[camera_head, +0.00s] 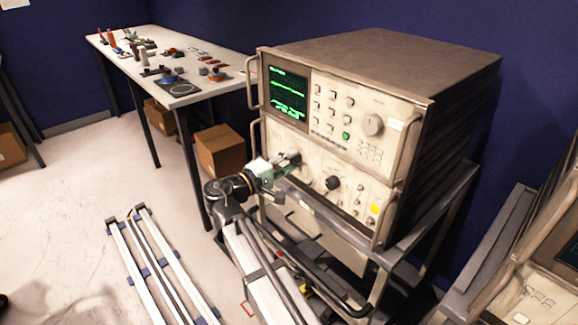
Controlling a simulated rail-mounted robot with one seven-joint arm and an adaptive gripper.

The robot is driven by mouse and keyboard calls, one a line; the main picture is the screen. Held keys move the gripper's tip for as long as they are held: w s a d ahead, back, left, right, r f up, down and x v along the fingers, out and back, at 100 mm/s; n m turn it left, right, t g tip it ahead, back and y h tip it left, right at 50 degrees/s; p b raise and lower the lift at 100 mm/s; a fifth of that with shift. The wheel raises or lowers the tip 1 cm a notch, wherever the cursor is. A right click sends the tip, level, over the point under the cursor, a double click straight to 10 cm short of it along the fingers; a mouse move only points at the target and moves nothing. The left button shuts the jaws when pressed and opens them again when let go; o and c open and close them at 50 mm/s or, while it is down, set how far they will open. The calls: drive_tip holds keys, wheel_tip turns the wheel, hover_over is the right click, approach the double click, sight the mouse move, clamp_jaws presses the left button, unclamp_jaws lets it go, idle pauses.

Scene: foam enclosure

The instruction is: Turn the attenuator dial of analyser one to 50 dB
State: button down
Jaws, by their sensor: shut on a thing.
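An analyser (330,72) with a lit green screen stands on a cart in the middle of the head view. Its lower panel carries a black knob (333,183) and other controls. My gripper (288,161) reaches the left part of this lower panel, below the screen, and is shut on a dial there. The fingers cover most of that dial, so its pointer and dB scale cannot be read. I cannot tell from the labels whether this is the attenuator dial or which number the analyser bears.
A cart (424,270) holds the analyser. Part of another instrument (535,300) is at the lower right. A long table (215,92) with tools stands at the back left, boxes (220,150) beneath. Rails (150,262) lie on the floor; the floor left of them is clear.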

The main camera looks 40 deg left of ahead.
idle(0.4)
drive_tip(key=c, duration=0.8)
unclamp_jaws()
drive_tip(key=shift+o, duration=0.2)
drive_tip(key=v, duration=1.2)
drive_tip(key=shift+d, duration=0.1)
